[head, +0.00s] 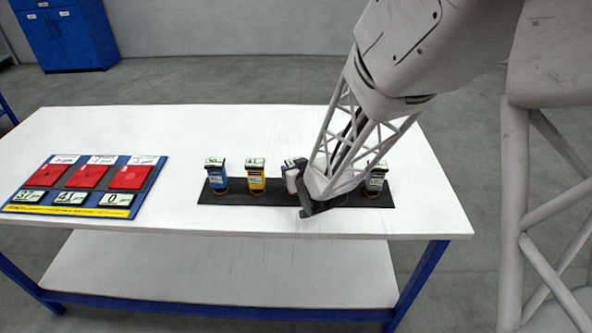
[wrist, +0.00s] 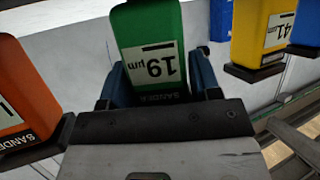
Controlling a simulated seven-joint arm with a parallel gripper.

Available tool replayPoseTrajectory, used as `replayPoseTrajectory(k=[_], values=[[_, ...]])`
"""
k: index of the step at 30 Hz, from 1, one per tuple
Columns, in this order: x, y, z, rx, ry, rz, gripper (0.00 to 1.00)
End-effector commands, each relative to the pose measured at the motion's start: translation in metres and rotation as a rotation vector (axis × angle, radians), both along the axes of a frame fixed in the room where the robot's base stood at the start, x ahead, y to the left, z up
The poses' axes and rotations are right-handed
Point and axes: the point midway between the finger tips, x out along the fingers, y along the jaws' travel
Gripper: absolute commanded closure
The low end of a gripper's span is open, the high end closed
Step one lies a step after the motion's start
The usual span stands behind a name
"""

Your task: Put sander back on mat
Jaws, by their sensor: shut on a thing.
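The green sander labelled 19 µm (wrist: 150,35) is between the blue fingers of my gripper (wrist: 159,75) in the wrist view, and the fingers are shut on it. In the head view my gripper (head: 293,180) is over the dark mat (head: 237,197), right of its middle, and mostly hides the green sander. I cannot tell whether the sander's base touches the mat. On the mat stand a blue sander (head: 215,178) at the left end and a yellow sander labelled 41 (head: 256,180) beside it. An orange sander (wrist: 22,90) is close on the other side in the wrist view.
A blue board (head: 150,172) with red pads (head: 84,177) and numbered labels lies on the left of the white table (head: 200,130). Neighbouring sanders stand on both sides of my gripper. The table behind the mat is clear. A blue cabinet (head: 68,38) stands far back.

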Motion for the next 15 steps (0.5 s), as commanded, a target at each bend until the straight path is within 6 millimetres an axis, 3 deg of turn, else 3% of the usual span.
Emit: replayPoseTrajectory(k=[11,12,15], values=[[0.0001,0.0001,-0.0028,0.0,-0.001,0.0,0.64],[0.0,0.0,-0.0026,0.0,0.0,0.0,0.37],[-0.0001,0.0,-0.0026,0.0,0.0,0.0,0.21]])
